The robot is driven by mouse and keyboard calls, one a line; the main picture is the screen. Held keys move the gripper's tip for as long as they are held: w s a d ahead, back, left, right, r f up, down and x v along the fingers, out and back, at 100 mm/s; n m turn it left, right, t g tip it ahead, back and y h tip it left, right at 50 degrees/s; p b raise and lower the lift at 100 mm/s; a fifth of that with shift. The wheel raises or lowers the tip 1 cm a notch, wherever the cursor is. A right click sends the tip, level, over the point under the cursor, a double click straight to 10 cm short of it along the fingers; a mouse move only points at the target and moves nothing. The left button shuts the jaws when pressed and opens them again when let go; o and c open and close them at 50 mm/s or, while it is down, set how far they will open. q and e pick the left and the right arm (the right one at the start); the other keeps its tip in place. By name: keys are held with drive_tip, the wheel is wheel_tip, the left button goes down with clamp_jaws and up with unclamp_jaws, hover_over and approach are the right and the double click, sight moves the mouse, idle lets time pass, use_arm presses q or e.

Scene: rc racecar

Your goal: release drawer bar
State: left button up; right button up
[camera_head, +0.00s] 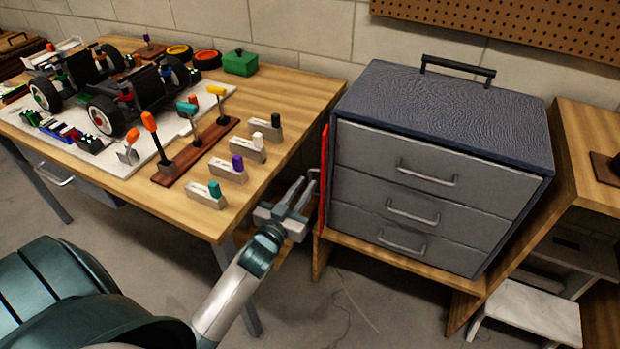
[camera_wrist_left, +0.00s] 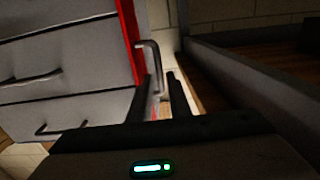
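The drawer bar is a red upright strip (camera_head: 323,180) on the left side of the grey drawer cabinet (camera_head: 440,105). It also shows in the left wrist view (camera_wrist_left: 131,40), with a grey bent handle (camera_wrist_left: 148,44) on it. My left gripper (camera_head: 299,191) is beside the bar's lower half, its two fingers apart. In the left wrist view the handle's lower end reaches down to the fingertips (camera_wrist_left: 163,82); I cannot tell whether they touch it. The three drawers look shut. My right gripper is not in view.
The wooden workbench (camera_head: 275,90) on the left carries a car chassis (camera_head: 110,95), several small grey blocks with coloured knobs and a green box (camera_head: 240,62). Its right edge is close to my left gripper. A wooden shelf unit (camera_head: 575,150) stands right of the cabinet.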

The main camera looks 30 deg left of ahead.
sight(309, 179)
use_arm(q)
drive_tip(key=shift+w+a, duration=0.15)
drive_tip(key=shift+w, duration=0.9)
drive_tip(key=shift+w+a, duration=0.1)
drive_tip(key=shift+w, duration=0.9)
clamp_jaws()
